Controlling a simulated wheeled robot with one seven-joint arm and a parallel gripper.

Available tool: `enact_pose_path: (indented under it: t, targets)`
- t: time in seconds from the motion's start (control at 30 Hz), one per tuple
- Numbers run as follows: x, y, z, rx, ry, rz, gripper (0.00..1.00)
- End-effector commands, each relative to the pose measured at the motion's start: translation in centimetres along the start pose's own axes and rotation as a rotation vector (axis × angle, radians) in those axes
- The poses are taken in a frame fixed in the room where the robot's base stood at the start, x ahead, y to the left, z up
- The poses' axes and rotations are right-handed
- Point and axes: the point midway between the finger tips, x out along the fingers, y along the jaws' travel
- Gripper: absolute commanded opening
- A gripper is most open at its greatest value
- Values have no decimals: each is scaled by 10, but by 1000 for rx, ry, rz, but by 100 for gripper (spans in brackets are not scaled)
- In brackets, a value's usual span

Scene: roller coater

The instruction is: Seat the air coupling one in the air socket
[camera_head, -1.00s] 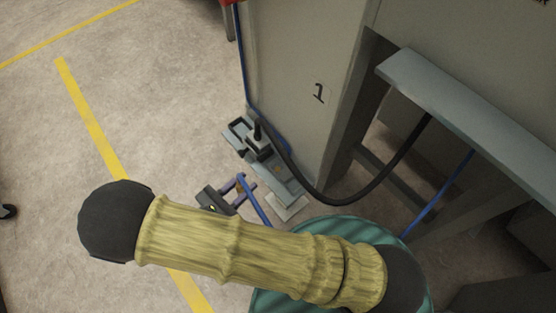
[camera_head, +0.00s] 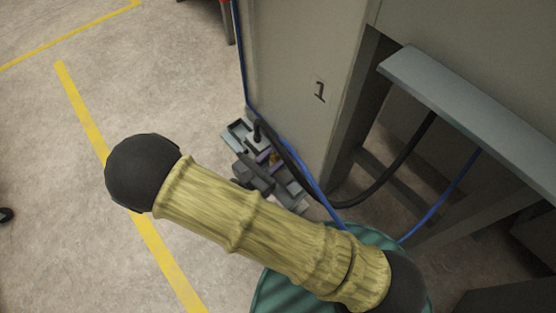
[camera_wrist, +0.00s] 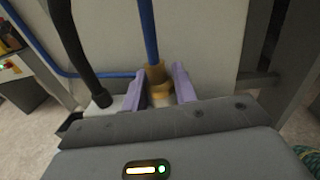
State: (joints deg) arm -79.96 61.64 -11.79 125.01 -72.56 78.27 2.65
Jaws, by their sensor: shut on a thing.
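The air coupling is a brass fitting (camera_wrist: 156,74) on the end of a blue hose (camera_wrist: 148,30). In the wrist view it stands between the purple fingers of my gripper (camera_wrist: 159,84), which are shut on it. I cannot make out the air socket; my gripper and the coupling cover that part of the plate. Whether the coupling touches the plate cannot be told.
A black cable (camera_wrist: 72,50) with its plug stands close left of my gripper. The cabinet wall marked 1 (camera_head: 285,90) rises just behind. A grey bench (camera_head: 465,115) is at the right. Open floor (camera_head: 180,90) with yellow lines lies left.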

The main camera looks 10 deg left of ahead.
Motion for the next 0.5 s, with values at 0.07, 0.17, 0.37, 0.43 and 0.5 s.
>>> enact_pose_path:
  t: [0.07, 0.17, 0.37, 0.43, 0.5]
  targets:
    - [12, -1, -1, -2, -2, -5, 3]
    - [9, -1, -24, -2, -1, -1, 4]
    - [8, -1, -38, -2, 6, 0, 0]
    - [8, 0, -38, -2, 7, 0, 0]
    - [8, 0, -38, -2, 7, 0, 0]
